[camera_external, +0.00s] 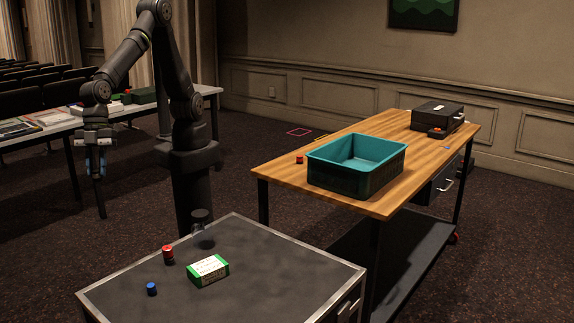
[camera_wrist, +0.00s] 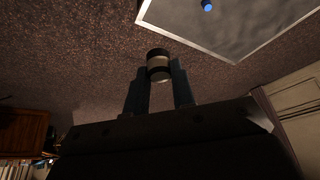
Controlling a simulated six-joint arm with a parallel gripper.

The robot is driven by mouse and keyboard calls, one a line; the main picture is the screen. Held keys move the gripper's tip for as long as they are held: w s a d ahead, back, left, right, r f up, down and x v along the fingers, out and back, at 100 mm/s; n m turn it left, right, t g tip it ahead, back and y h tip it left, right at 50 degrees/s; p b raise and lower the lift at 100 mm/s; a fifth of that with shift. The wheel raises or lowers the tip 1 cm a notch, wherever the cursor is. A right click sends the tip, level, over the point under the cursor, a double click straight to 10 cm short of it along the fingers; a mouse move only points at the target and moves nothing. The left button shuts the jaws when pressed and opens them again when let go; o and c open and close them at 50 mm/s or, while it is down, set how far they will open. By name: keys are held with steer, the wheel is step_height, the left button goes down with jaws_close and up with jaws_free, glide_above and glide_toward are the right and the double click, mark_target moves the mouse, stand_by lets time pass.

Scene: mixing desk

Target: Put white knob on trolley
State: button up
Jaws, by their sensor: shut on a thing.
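My gripper (camera_external: 96,172) hangs fingers-down at the left, beside the long side table and over the carpet. In the wrist view, its two fingers (camera_wrist: 159,84) are shut on a short round knob (camera_wrist: 158,68) with a pale white band and dark ends. The knob is too small to make out in the external view. A grey-topped, metal-edged unit (camera_external: 262,262), probably the trolley, stands in the foreground; its top also shows in the wrist view (camera_wrist: 235,30). The held knob is clear of this top.
On the grey top are a blue knob (camera_external: 151,289), red knob (camera_external: 168,255) and green-white box (camera_external: 208,270). The wooden desk (camera_external: 400,205) holds a teal crate (camera_external: 357,178), red knob (camera_external: 299,160) and black device (camera_external: 437,115). The grey top's right part is clear.

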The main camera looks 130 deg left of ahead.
steer(key=w+a+n+y, duration=0.1)
steer(key=w+a+n, duration=0.1)
steer(key=w+a, duration=0.95)
steer(key=w+a+n, duration=0.2)
steer(key=w+a, duration=0.6)
steer(key=w, duration=0.6)
steer(key=w+a+n+y, duration=0.1)
steer(key=w+a, duration=0.3)
steer(key=a, duration=0.6)
steer(key=w+a+n+t, duration=0.15)
steer(key=w+a, duration=0.25)
steer(key=a, duration=0.5)
steer(key=w+a+n+y, duration=0.15)
steer(key=w+a, duration=0.25)
steer(key=a, duration=0.6)
steer(key=s+a+n, duration=0.1)
steer(key=a+n, duration=0.2)
steer(key=a, duration=2.5)
steer(key=s+a+n+y, duration=0.15)
steer(key=s+a, duration=0.45)
steer(key=a, duration=0.6)
steer(key=s+a+n, duration=0.2)
steer(key=s+a, duration=0.4)
steer(key=a, duration=0.5)
steer(key=shift+m+g, duration=0.25)
step_height(320, 180, down, 11)
steer(key=shift+r, duration=0.1)
steer(key=shift+f, duration=2.1)
